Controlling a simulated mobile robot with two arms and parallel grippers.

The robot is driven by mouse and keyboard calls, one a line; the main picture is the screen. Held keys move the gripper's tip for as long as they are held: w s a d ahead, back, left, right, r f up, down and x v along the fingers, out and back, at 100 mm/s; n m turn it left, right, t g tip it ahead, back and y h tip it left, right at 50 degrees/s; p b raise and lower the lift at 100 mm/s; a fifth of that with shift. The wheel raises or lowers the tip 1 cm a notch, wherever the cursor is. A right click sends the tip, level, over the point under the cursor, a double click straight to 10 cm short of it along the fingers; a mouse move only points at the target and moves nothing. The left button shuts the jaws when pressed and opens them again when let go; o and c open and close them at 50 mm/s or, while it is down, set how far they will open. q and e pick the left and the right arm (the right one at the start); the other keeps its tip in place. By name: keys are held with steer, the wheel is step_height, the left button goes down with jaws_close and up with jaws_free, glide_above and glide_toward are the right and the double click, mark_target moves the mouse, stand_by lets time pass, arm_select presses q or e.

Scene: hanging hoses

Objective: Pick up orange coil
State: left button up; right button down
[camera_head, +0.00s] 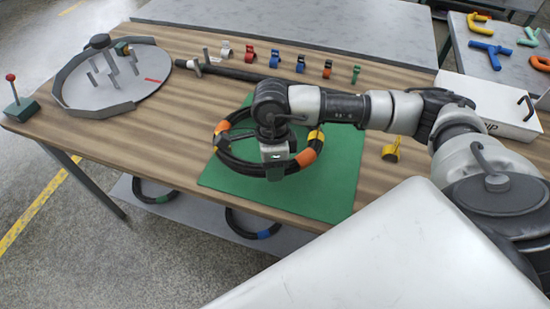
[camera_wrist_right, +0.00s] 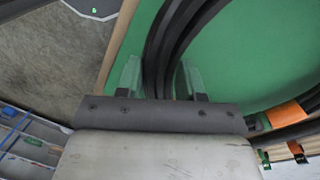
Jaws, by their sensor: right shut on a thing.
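The orange coil (camera_head: 306,157) is a ring of black hose with orange bands and a yellow band, over the green mat (camera_head: 335,190). My right gripper (camera_head: 277,172) reaches down onto the coil's near side in the head view. In the right wrist view the black hose strands (camera_wrist_right: 166,48) run between the two fingers of my right gripper (camera_wrist_right: 160,80), which is shut on them. An orange band (camera_wrist_right: 286,114) shows at the right there. My arm hides part of the ring. I cannot tell whether the coil touches the mat. My left gripper is out of view.
A round grey fixture with pegs (camera_head: 130,85) stands at the table's left, beside a red-knobbed box (camera_head: 18,105). Several coloured clips (camera_head: 275,58) line the back. A yellow clip (camera_head: 391,150) lies right of the mat.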

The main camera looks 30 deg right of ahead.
steer(key=m, duration=0.3)
steer(key=m+y, duration=0.1)
steer(key=m, duration=0.1)
steer(key=shift+w+d, duration=0.35)
steer(key=shift+r+m+p, duration=0.15)
steer(key=shift+m+p, duration=0.25)
steer(key=shift+p, duration=0.05)
steer(key=w+d+r+g+y+p, duration=0.2)
steer(key=r+p, duration=0.3)
steer(key=r, duration=0.4)
steer(key=w+d+r+g+y+p, duration=0.1)
steer(key=w+d+r+y+p, duration=0.1)
steer(key=r, duration=0.7)
steer(key=shift+w+d+r+g+y+p, duration=0.15)
steer(key=shift+w+d+g+y+p, duration=0.2)
steer(key=shift+d+y+p, duration=0.75)
steer(key=shift+s+a+h, duration=0.1)
steer(key=shift+a+h, duration=0.05)
steer(key=shift+h, duration=0.25)
